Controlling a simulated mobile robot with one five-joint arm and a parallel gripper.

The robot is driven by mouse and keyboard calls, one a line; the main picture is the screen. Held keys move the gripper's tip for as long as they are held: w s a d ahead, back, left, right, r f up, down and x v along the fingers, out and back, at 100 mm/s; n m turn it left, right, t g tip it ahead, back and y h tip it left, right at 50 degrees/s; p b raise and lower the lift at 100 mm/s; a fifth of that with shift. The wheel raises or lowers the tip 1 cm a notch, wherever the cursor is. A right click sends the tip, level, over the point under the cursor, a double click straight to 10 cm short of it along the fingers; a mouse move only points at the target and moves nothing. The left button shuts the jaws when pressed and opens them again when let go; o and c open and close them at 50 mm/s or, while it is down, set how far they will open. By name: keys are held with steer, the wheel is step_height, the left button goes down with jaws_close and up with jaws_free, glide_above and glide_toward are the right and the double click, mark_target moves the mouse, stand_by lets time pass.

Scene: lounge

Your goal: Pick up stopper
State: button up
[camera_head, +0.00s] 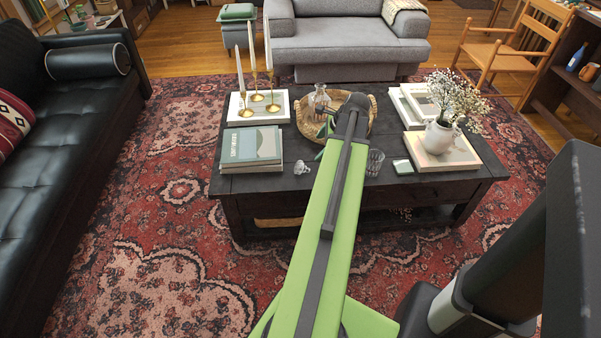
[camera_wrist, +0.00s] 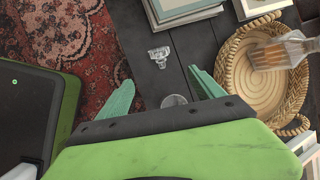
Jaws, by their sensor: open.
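The stopper (camera_head: 302,166) is a small clear glass piece on the dark wooden coffee table (camera_head: 290,196), near its front edge, just left of my arm. In the wrist view the stopper (camera_wrist: 159,55) lies ahead of my gripper (camera_wrist: 160,88), roughly in line with the space between the two green fingers. The fingers are spread apart and nothing is between them; they are not touching the stopper. In the head view my arm hides most of the gripper.
A clear tumbler (camera_head: 375,162) stands right of my arm. A woven tray (camera_head: 373,112) holds a glass decanter (camera_head: 320,99). Books (camera_head: 249,146) lie left of the stopper, with brass candle holders (camera_head: 246,110) behind. A flower vase (camera_head: 439,137) stands at right.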

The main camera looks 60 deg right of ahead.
mark_target(302, 164)
steer(key=b+x, duration=1)
steer(key=x, duration=0.2)
steer(key=shift+f, duration=0.1)
steer(key=b+x, duration=0.5)
steer(key=shift+w+a, duration=0.3)
steer(key=shift+w, duration=0.05)
steer(key=c, duration=1.5)
steer(key=shift+r+p, duration=0.3)
steer(key=shift+p, duration=0.05)
